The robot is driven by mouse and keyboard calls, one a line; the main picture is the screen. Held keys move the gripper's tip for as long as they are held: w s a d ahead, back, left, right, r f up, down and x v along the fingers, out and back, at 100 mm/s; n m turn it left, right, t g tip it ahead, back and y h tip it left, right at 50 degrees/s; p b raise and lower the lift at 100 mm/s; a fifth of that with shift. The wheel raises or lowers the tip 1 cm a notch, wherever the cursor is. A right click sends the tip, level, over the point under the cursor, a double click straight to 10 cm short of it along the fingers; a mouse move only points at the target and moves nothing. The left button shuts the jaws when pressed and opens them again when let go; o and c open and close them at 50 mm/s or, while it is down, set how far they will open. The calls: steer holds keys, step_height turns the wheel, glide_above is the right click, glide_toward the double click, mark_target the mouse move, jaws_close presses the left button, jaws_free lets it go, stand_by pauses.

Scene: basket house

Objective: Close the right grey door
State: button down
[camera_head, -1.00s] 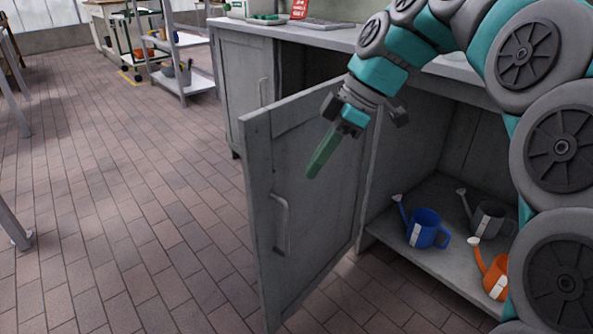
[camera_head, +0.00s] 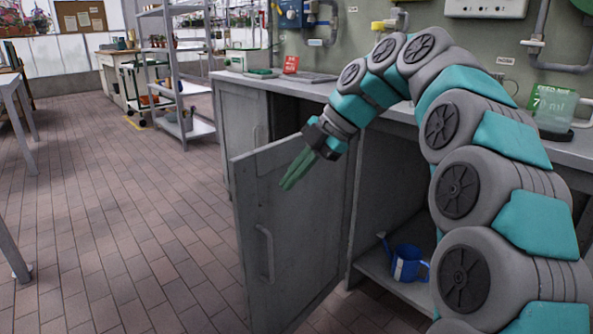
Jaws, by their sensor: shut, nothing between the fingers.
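The right grey door (camera_head: 310,225) stands swung out from the cabinet, with its handle (camera_head: 266,252) side toward me. Its free edge is on the left, and the cabinet opening shows to its right. My gripper (camera_head: 288,184) is shut, with its green fingers together and empty. It points down and left and overlaps the top of the door in the picture. I cannot tell whether it touches the door. My arm hides part of the opening.
A blue watering can (camera_head: 406,263) stands on the cabinet's low shelf. The countertop (camera_head: 305,88) runs above it, with a red sign (camera_head: 291,65) on it. Another grey door (camera_head: 243,118) is further left. Open tiled floor (camera_head: 130,230) lies left of the door.

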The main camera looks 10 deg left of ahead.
mark_target(246, 210)
steer(key=shift+w+a+f+p, duration=0.25)
steer(key=shift+a+f, duration=0.6)
steer(key=shift+a, duration=0.35)
steer(key=shift+w+a+f+p, duration=0.1)
steer(key=shift+w+a+f, duration=0.15)
steer(key=shift+a+f, duration=0.8)
steer(key=shift+w+a+f+p, duration=0.25)
steer(key=shift+a+f, duration=0.4)
steer(key=shift+a, duration=0.7)
